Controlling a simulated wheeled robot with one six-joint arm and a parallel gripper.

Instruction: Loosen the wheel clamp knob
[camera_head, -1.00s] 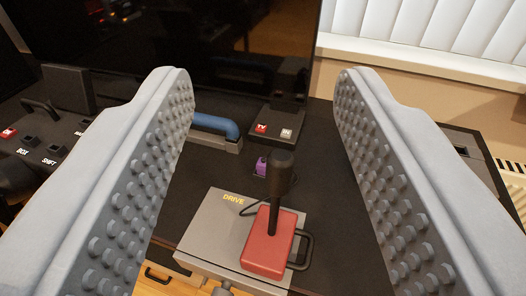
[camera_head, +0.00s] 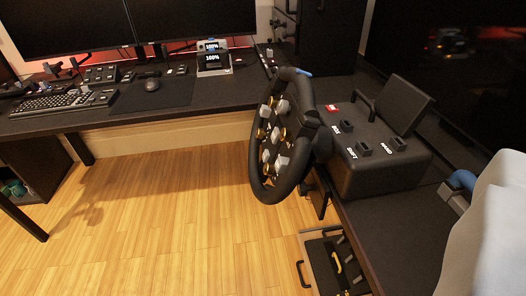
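The black racing wheel (camera_head: 309,108), with grey and orange buttons, stands upright at the front of its black wheel base (camera_head: 385,165). The base sits on the desk edge and carries a red button and switches labelled BOX and SHIFT. A dark part (camera_head: 321,197) hangs under the desk edge below the wheel; I cannot tell whether it is the clamp knob. The other finger is out of view, and I see nothing held.
A desk (camera_head: 60,125) with monitors, a keyboard (camera_head: 60,103) and a mouse (camera_head: 152,85) stands at the back left. An open drawer (camera_head: 330,262) with tools juts out below the wheel desk. A blue handle (camera_head: 461,181) lies near my finger. The wooden floor is clear.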

